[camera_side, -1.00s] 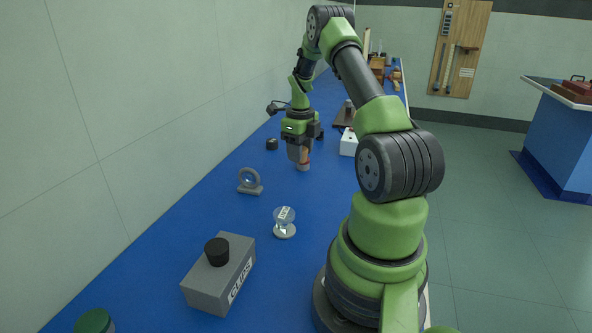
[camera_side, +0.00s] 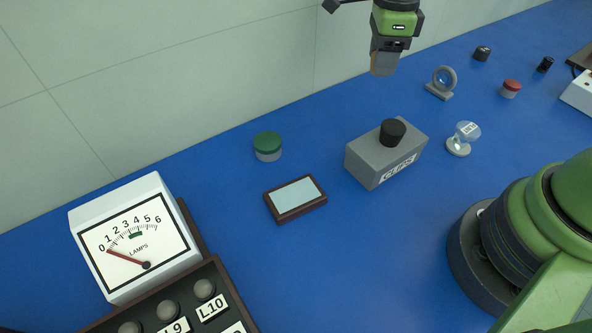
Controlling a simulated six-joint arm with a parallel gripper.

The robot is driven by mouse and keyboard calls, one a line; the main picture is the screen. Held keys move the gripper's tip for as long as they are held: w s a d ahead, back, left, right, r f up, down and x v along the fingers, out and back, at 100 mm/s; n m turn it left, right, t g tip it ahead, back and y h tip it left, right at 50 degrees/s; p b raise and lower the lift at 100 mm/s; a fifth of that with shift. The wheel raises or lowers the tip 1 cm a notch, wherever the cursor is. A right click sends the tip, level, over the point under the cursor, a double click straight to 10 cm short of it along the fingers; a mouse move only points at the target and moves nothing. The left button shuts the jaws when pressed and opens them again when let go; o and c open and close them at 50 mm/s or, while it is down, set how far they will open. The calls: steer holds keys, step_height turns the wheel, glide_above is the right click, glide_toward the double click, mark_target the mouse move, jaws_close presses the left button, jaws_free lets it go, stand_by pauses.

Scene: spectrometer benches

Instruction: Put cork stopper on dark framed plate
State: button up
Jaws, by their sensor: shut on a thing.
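The dark framed plate (camera_side: 312,206) lies flat on the blue bench, with a pale panel inside a dark brown frame. Nothing rests on it. My gripper (camera_side: 384,62) is at the top of the view, pointing down, above and behind the grey CLIPS box. It is shut on a tan-brown piece, the cork stopper (camera_side: 382,66), held in the air. The fingertips are hard to tell apart from the stopper. The plate is below and to the left of my gripper in the picture.
The grey CLIPS box (camera_side: 378,165) with a black knob stands between gripper and plate. A green-lidded jar (camera_side: 268,150) stands behind the plate. A lamp meter (camera_side: 133,245) is at left. A ring stand (camera_side: 441,82), glass disc (camera_side: 462,138) and red-topped jar (camera_side: 511,90) are at right.

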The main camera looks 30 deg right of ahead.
steer(key=s+a+n, duration=0.3)
steer(key=a+n, duration=0.4)
steer(key=a, duration=0.8)
steer(key=n, duration=0.5)
glide_above(295, 195)
step_height(295, 195, down, 5)
steer(key=shift+r, duration=0.2)
steer(key=shift+f, duration=2.2)
steer(key=o, duration=0.9)
steer(key=shift+f, duration=0.1)
